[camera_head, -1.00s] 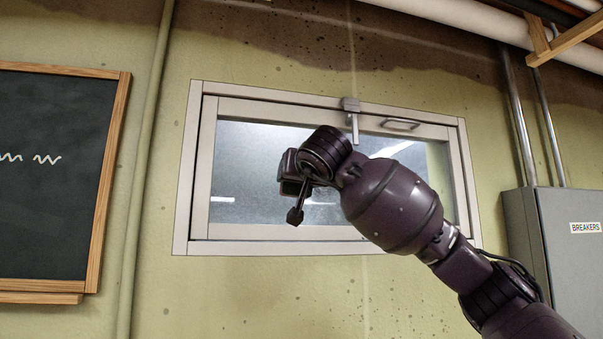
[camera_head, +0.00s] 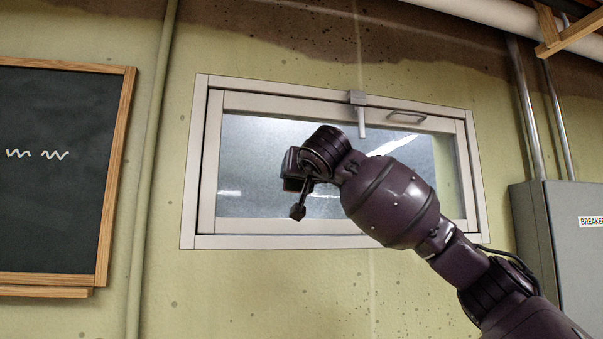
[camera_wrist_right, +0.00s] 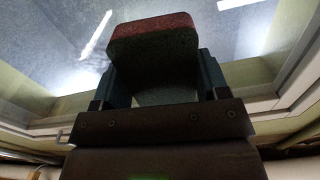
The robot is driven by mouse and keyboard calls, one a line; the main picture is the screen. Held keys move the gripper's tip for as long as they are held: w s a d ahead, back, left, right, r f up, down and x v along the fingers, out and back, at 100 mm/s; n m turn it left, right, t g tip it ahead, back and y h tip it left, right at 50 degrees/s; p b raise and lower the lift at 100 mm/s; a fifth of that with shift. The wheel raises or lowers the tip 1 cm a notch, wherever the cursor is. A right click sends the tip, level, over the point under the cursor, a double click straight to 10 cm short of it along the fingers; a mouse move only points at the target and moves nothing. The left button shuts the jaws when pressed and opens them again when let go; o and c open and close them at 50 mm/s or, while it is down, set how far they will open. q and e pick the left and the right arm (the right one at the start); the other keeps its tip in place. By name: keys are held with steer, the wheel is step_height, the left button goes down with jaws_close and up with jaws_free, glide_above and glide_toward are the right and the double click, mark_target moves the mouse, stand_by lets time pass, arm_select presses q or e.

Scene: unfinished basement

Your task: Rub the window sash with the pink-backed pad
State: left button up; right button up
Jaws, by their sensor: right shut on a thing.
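The window sash (camera_head: 260,229) is a pale frame around a glass pane, set in an outer frame high on the wall. It also shows in the right wrist view (camera_wrist_right: 290,85). My right arm reaches up from the lower right, its wrist in front of the glass; it hides the gripper's jaws in the head view. In the right wrist view my right gripper (camera_wrist_right: 158,70) is shut on the pad (camera_wrist_right: 152,50), a dark block with a dull pink-red layer along its far edge. The pad appears against the glass; whether it touches is unclear. My left gripper is not in view.
A metal latch (camera_head: 359,112) and a handle (camera_head: 407,118) sit at the window's top edge. A chalkboard (camera_head: 55,170) hangs to the left beside a vertical pipe (camera_head: 150,170). A grey breaker box (camera_head: 575,245) stands at the right, below metal conduits.

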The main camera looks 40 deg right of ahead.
steer(key=shift+p+x, duration=0.75)
steer(key=shift+x, duration=0.25)
stand_by(0.3)
steer(key=shift+d, duration=0.1)
steer(key=s+d, duration=0.3)
steer(key=d, duration=0.2)
steer(key=shift+s+d, duration=0.15)
steer(key=shift+d, duration=0.25)
stand_by(0.4)
steer(key=shift+d, duration=0.1)
